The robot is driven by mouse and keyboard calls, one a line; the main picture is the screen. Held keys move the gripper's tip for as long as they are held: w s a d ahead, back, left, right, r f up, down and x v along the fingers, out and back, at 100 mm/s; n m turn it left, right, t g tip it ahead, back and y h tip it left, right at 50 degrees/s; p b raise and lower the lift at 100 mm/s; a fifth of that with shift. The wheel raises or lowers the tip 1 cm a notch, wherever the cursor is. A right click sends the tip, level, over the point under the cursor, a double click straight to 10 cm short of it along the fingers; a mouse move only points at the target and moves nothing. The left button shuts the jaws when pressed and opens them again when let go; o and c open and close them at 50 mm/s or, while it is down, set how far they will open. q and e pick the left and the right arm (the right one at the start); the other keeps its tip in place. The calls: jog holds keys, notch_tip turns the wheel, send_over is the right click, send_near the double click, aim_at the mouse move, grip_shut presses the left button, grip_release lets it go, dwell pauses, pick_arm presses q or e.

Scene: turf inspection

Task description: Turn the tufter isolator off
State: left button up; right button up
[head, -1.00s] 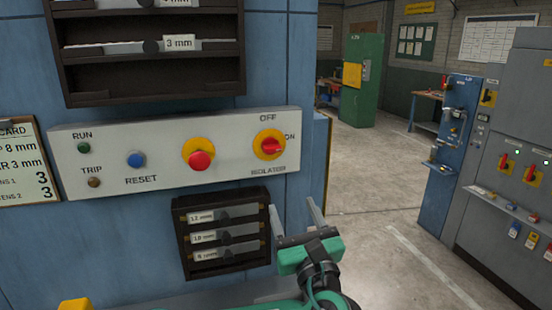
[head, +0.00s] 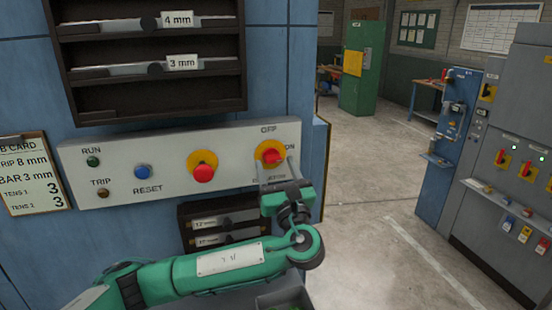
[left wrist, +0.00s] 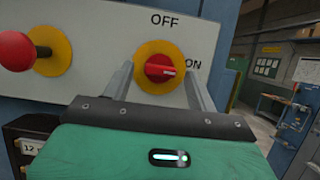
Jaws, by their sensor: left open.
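The isolator is a red knob on a yellow disc (head: 269,153) at the right end of the pale control panel (head: 232,156). OFF is printed above it and ON to its right. In the left wrist view the red knob (left wrist: 160,69) lies sideways, with its white mark toward ON. My left gripper (head: 277,168) is open and empty, just in front of the isolator. In the left wrist view its two fingers (left wrist: 160,68) stand on either side of the knob, apart from it. The gripper partly covers the lower label. My right gripper is not in view.
On the same panel are a red push button on yellow (head: 203,168), a blue RESET button (head: 142,172) and RUN and TRIP lamps. A dark rack (head: 150,100) sits above and a smaller one (head: 190,240) below. Open floor lies to the right, before a grey cabinet (head: 510,150).

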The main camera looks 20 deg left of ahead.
pick_arm(q)
jog(key=shift+w+a, duration=0.2)
jog(key=shift+w, duration=0.05)
